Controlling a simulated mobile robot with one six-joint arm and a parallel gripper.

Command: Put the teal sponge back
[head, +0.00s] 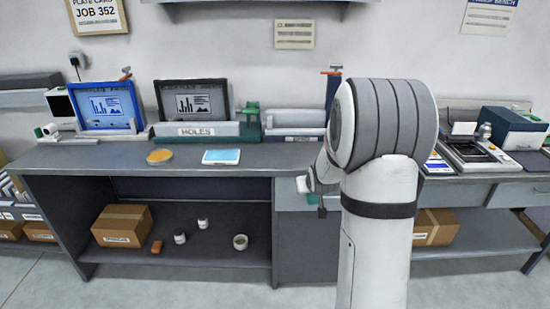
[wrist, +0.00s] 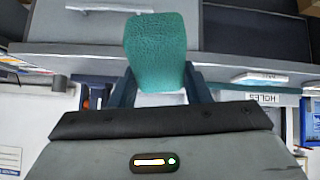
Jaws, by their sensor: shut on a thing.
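The teal sponge (wrist: 155,45) fills the space between the fingers of my gripper (wrist: 161,86) in the wrist view. My gripper is shut on it, and it stands out beyond the fingertips. In the head view my gripper is mostly hidden behind my arm, and a small teal patch of the sponge (head: 313,199) shows in front of the bench's drawer front. The sponge is held clear of the bench top.
My arm hides the bench's right part.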

